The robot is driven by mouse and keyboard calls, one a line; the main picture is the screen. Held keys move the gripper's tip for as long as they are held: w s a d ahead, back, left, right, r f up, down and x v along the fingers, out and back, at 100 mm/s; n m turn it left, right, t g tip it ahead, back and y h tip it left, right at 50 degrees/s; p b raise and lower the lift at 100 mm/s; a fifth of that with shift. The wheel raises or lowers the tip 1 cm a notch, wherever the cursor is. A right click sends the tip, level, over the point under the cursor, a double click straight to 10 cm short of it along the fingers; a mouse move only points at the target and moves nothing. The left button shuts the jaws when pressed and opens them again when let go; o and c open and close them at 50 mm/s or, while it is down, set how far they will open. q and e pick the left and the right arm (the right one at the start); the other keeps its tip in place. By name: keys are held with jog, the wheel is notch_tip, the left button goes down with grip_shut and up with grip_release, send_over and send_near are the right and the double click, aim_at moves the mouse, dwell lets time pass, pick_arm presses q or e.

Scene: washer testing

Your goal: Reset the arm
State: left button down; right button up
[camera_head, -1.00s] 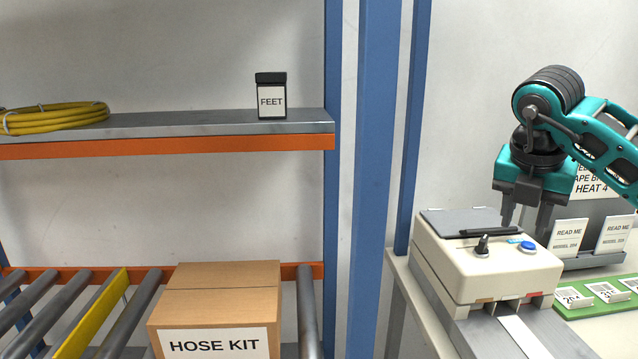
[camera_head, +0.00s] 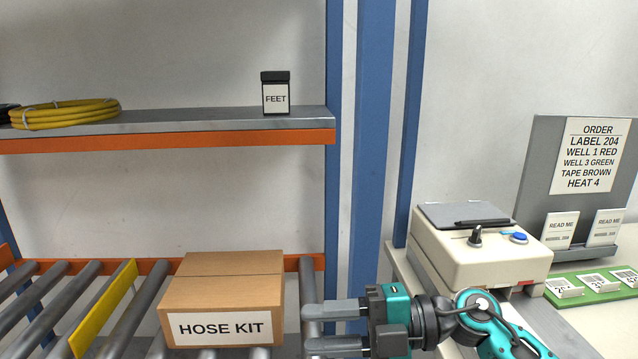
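My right gripper (camera_head: 308,329) is low in the view, just right of the HOSE KIT box. Its two grey fingers point left and are spread apart with nothing visible between them. The fingertips are close to the box's right side; whether they touch it I cannot tell. My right arm reaches in from the lower right, in front of the beige machine (camera_head: 480,258). My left gripper is not in view.
The cardboard HOSE KIT box (camera_head: 225,298) sits on the roller conveyor (camera_head: 60,285) beside a yellow divider (camera_head: 104,308). The shelf (camera_head: 180,123) above holds a yellow hose coil (camera_head: 66,114) and a FEET jar (camera_head: 275,94). Blue posts (camera_head: 372,150) stand mid-view. An order board (camera_head: 580,165) stands right.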

jog(key=d+f+m+t+h, duration=0.55)
jog(key=m+t, duration=0.35)
jog(key=m, duration=0.3)
jog(key=d+f+m+t+h, duration=0.45)
jog(key=f+m+t, duration=0.3)
jog(key=m, duration=0.45)
jog(key=s+d+f+m+g+h, duration=0.2)
jog(key=s+d+f+m+g, duration=0.1)
jog(key=s+f, duration=0.3)
jog(key=s+d+f+m+g+h, duration=0.3)
jog(key=s+f, duration=0.3)
jog(key=f, duration=0.4)
jog(key=shift+s+d+f, duration=0.15)
jog(key=shift+d, duration=0.25)
